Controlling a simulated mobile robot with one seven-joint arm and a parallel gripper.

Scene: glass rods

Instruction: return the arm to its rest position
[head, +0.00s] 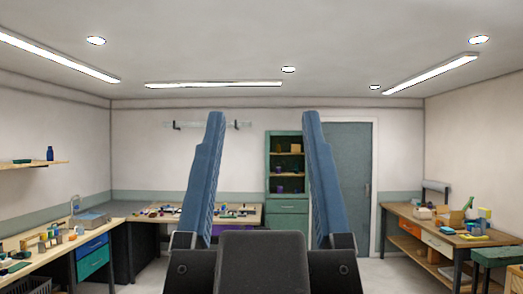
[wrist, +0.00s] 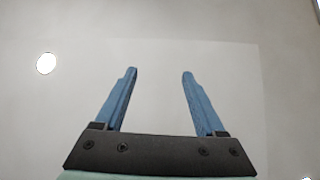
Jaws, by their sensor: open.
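My gripper (head: 264,120) fills the middle of the head view, its two blue fingers pointing up and standing wide apart. It also shows in the wrist view (wrist: 160,75), open, with nothing between the fingers. Behind it in the wrist view are only the pale ceiling and a round ceiling light (wrist: 46,64). The gripper touches nothing that I can see. The rest of my arm is mostly out of view.
A workbench (head: 20,272) with small items runs along the left, and another bench (head: 248,217) stands at the back. A green cabinet (head: 287,211) and a grey door (head: 346,185) are behind. A wooden bench (head: 405,212) stands at right. Air around the gripper looks clear.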

